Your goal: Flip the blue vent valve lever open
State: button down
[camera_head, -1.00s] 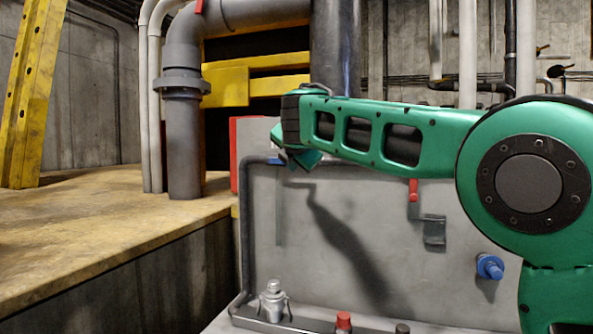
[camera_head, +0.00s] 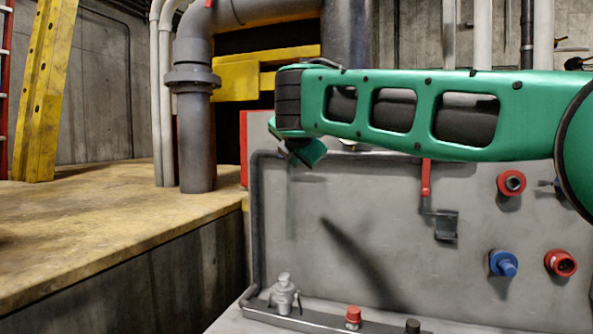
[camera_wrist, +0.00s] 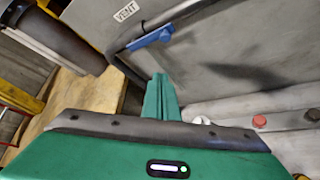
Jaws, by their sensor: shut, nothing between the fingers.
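The blue vent lever (camera_wrist: 150,38) shows in the wrist view, on the grey panel beside the "VENT" label (camera_wrist: 126,11). It lies aslant in that picture, its left end near the panel's dark edge pipe. My gripper (camera_wrist: 160,80) is shut and empty, its fingertips just below the lever in the picture; a gap shows between them. In the head view, my gripper (camera_head: 307,153) hangs at the end of my green arm, by the panel's upper left. The lever is hidden there behind my arm and gripper.
The grey panel (camera_head: 300,220) carries a red lever (camera_head: 426,178), a blue connector (camera_head: 503,263) and red fittings (camera_head: 511,184). A silver valve (camera_head: 284,294) and a red-capped fitting (camera_head: 353,317) stand on the ledge below. A yellow-brown platform (camera_head: 110,225) lies to the left.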

jog(key=shift+v, duration=0.95)
jog(key=d+f+m+g+h, duration=0.1)
jog(key=d+f+m, duration=0.3)
jog(key=d, duration=0.5)
jog(key=d+f+m+g+h, duration=0.1)
jog(key=d+f+m+g, duration=0.15)
jog(key=d+f, duration=0.4)
jog(key=s+d+f+m+g, duration=0.1)
jog(key=s+d+f+m, duration=0.2)
jog(key=d, duration=0.3)
jog(key=s+d+f+m+g+h, duration=0.1)
jog(key=s+d+f+m, duration=0.25)
jog(key=d, duration=0.25)
jog(key=s+d+f+m+g, duration=0.1)
jog(key=s+d+f+m, duration=0.1)
jog(key=s+d, duration=0.3)
jog(key=s+d+f+m+g, duration=0.2)
jog(key=s+f+m, duration=0.4)
jog(key=s, duration=0.5)
jog(key=s+d+f+m+g+y, duration=0.1)
jog(key=s+d+f+m, duration=0.3)
jog(key=s, duration=0.7)
jog(key=s+d+f+m+g+y, duration=0.1)
jog(key=s+d+f+m+g, duration=0.2)
jog(key=s+f+m, duration=0.6)
jog(key=s+f, duration=0.1)
jog(key=s, duration=0.1)
jog(key=shift+s+d, duration=0.35)
